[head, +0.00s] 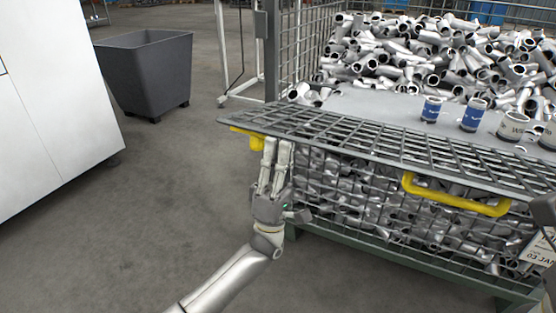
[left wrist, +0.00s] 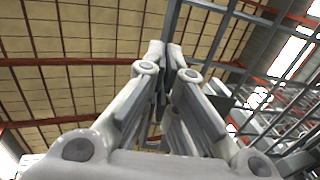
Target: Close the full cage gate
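The cage gate (head: 385,148) is a grey wire-mesh panel folded down outward, lying nearly level in front of the cage. It has a yellow handle (head: 455,198) near its middle and another yellow part (head: 252,139) at its left end. The full cage (head: 271,50) holds a heap of metal pipe fittings. My left gripper (head: 277,142) points up at the gate's left part, its fingertips at or just below the outer edge; contact is unclear. In the left wrist view its fingertips (left wrist: 165,50) are close together, with no handle between them. My right gripper is not recognisable.
Blue-and-white cups (head: 472,115) and white cups (head: 513,126) stand on a grey surface behind the gate. A dark bin (head: 150,75) and a white cabinet (head: 50,110) are at left. Open floor (head: 150,210) lies between cabinet and cage. A dark part at the right edge is unclear.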

